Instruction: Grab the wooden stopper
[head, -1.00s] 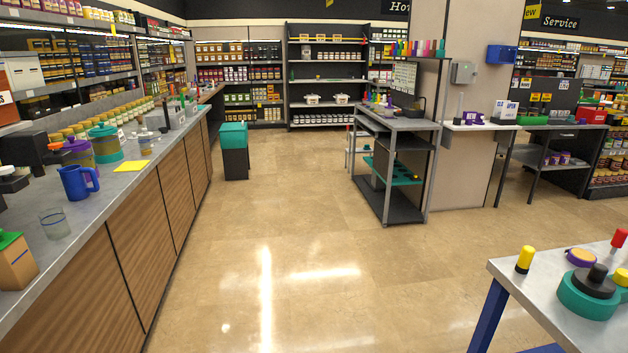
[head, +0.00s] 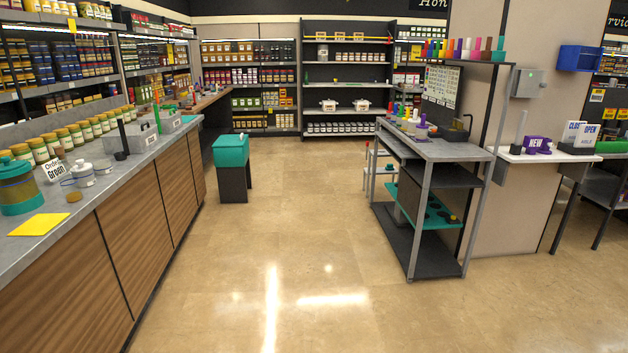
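I cannot make out a wooden stopper for certain. A small brown, round piece (head: 73,197) lies on the left counter (head: 40,250) near its front edge, but it is too small to tell what it is. Neither of my grippers is in view.
A yellow sheet (head: 39,224) and a teal-lidded jar (head: 15,190) are on the left counter. A teal-topped bin (head: 231,150) stands on the floor ahead. A grey workbench (head: 437,148) stands at the right. The tiled floor between is clear.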

